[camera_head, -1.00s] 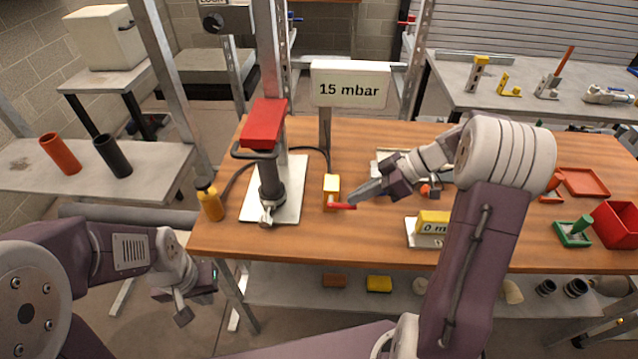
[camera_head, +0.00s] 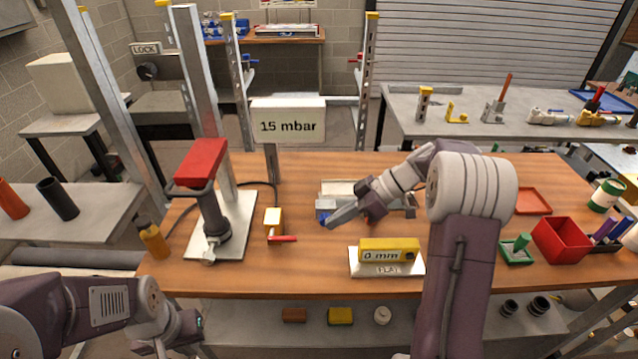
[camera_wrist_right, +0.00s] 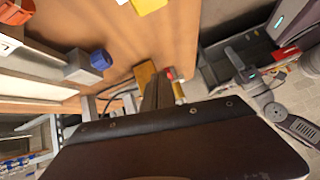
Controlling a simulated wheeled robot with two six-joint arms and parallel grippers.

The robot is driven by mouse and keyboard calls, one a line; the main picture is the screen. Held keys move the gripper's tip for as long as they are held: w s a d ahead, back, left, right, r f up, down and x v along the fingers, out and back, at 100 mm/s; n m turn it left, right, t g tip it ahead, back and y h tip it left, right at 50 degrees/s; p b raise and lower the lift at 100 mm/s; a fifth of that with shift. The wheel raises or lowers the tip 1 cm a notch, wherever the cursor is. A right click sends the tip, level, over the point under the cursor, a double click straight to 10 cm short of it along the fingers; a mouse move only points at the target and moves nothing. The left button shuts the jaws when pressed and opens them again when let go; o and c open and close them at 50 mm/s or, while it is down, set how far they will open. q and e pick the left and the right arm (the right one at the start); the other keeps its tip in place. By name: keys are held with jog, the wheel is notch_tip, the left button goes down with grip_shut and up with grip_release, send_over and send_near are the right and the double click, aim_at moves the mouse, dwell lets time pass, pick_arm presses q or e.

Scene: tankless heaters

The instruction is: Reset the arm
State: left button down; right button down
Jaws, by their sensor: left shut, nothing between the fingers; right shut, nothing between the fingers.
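My right arm reaches over the wooden table in the head view. Its gripper (camera_head: 342,217) is shut and empty, above the table. It lies to the right of the yellow block with a red lever (camera_head: 273,222) and apart from it in the picture. My left gripper (camera_head: 172,345) is low at the left, in front of the table's edge, partly cut off by the frame's bottom; it holds nothing. In the right wrist view the shut fingers of my right gripper (camera_wrist_right: 157,92) show above the dark wrist housing.
A red-topped pump (camera_head: 210,215) stands on a plate at the table's left, beside a yellow bottle (camera_head: 153,240). A yellow level marked 0 mm (camera_head: 389,250) sits in front of my right gripper. A red bin (camera_head: 562,240) is at the right. A 15 mbar sign (camera_head: 288,120) rises behind.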

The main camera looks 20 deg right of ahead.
jog(key=s+a+r+n+g+h+p, duration=0.2)
jog(key=s+a+r+n+g+p, duration=0.1)
jog(key=s+a, duration=0.6)
jog(key=s+d+f+m+h+p, duration=0.2)
jog(key=s+d+f+m+h, duration=0.25)
jog(key=s+f+m, duration=0.35)
jog(key=d+m+h, duration=0.1)
jog(key=m, duration=0.1)
jog(key=d+m+t+h, duration=0.1)
jog(key=m, duration=0.2)
jog(key=d+f+m+t+h, duration=0.1)
jog(key=m, duration=0.2)
jog(key=shift+w+d+b, duration=0.25)
jog(key=shift+b, duration=0.05)
